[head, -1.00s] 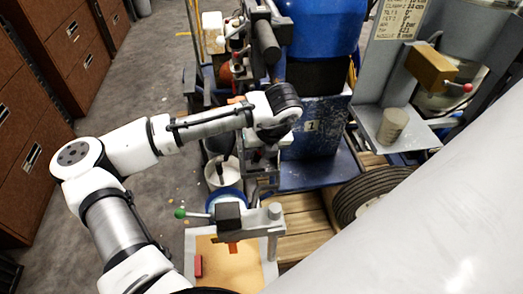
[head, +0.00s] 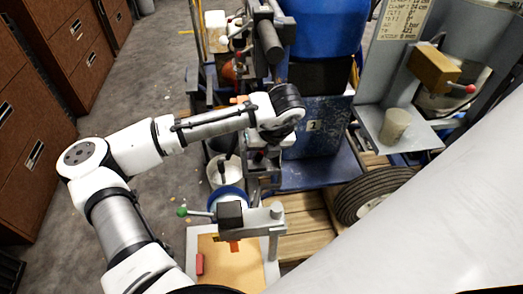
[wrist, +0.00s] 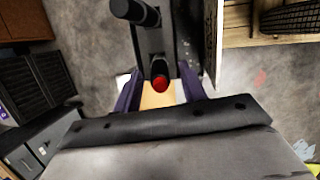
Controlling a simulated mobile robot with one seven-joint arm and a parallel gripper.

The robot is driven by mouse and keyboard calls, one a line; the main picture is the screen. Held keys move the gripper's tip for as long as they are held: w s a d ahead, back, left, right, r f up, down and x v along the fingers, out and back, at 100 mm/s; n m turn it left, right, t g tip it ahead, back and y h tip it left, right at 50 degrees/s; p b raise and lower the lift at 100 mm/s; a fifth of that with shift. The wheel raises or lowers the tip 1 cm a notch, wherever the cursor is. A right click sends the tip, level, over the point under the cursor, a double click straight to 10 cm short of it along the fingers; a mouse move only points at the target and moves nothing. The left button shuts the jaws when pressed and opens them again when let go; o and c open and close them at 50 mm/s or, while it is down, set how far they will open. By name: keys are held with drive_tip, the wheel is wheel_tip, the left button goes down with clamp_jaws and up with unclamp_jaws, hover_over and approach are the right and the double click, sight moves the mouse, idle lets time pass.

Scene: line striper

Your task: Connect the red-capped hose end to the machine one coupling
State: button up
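In the wrist view a dark cylinder with a red end (wrist: 159,83), which looks like the red-capped hose end, sits between the two purple fingers of my gripper (wrist: 160,92). The fingers stand apart with a gap on each side of the red end. I cannot make out machine one's coupling.
Cabinets (head: 62,50) line the left; floor between is clear.

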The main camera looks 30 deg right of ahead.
clamp_jaws()
drive_tip(key=shift+p+v, duration=0.8)
drive_tip(key=shift+p, duration=0.05)
drive_tip(key=shift+p+v, duration=1.45)
drive_tip(key=shift+v, duration=0.15)
drive_tip(key=shift+a+f, duration=0.1)
